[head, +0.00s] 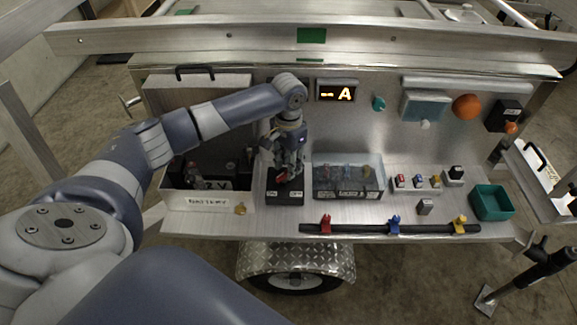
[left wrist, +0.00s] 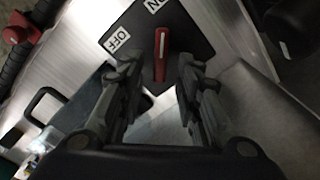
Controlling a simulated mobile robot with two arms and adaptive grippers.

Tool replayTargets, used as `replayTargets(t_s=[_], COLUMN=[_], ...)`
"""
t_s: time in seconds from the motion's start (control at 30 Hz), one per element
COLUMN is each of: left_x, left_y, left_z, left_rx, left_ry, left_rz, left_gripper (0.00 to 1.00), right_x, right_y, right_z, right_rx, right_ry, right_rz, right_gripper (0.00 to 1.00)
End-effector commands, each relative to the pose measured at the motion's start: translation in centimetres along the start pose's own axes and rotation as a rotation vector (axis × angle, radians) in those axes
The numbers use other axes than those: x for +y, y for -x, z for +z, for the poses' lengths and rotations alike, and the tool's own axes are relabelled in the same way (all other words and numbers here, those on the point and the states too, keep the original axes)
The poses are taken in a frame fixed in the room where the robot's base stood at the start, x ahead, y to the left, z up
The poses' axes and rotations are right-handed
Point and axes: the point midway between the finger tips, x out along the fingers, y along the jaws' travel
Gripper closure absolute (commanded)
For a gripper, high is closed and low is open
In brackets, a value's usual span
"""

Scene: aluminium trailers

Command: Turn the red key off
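The red key (left wrist: 161,55) stands on a black switch base (left wrist: 187,28) with white labels "ON" and "OFF". In the left wrist view its handle points roughly along the picture's vertical, nearer the "ON" label at its top end. In the head view the base (head: 285,199) sits on the trailer shelf, and the red key (head: 281,175) is partly covered by my gripper. My left gripper (left wrist: 156,82) is open, its two fingers on either side of the key's near end with visible gaps. It also shows in the head view (head: 287,172), pointing down. My right gripper is not in view.
A battery box (head: 207,201) stands left of the base. A clear-lidded box (head: 347,189) stands close on its right. A display (head: 338,92) reads "-- A". A black bar (head: 360,229) with red, blue and yellow clips lies in front. A green bin (head: 491,203) is at right.

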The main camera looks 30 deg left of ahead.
Motion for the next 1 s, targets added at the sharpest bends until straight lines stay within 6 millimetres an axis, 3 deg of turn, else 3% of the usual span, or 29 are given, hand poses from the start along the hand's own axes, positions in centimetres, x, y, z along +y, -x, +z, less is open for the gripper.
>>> replayTargets(t_s=[0.13,0.43,0.47,0.6,1.0], left_x=[0.0,0.0,0.0,0.0,-0.03], left_y=[-1.25,-1.52,-1.51,-1.5,-1.24], left_z=[0.04,0.03,0.03,0.03,0.06], left_rx=[-0.001,0.0,0.0,0.0,-0.002], left_ry=[0.0,0.0,0.0,0.0,0.027], left_rz=[0.0,0.0,0.0,0.0,0.0], left_gripper=[0.68,0.68,0.71,1.0,1.0], right_x=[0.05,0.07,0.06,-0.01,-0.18], right_y=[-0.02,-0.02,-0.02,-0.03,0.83], right_z=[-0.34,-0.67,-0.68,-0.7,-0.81], right_rx=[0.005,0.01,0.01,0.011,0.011], right_ry=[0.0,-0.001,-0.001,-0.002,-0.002], right_rz=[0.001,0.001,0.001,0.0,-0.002], right_gripper=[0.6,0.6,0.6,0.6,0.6])
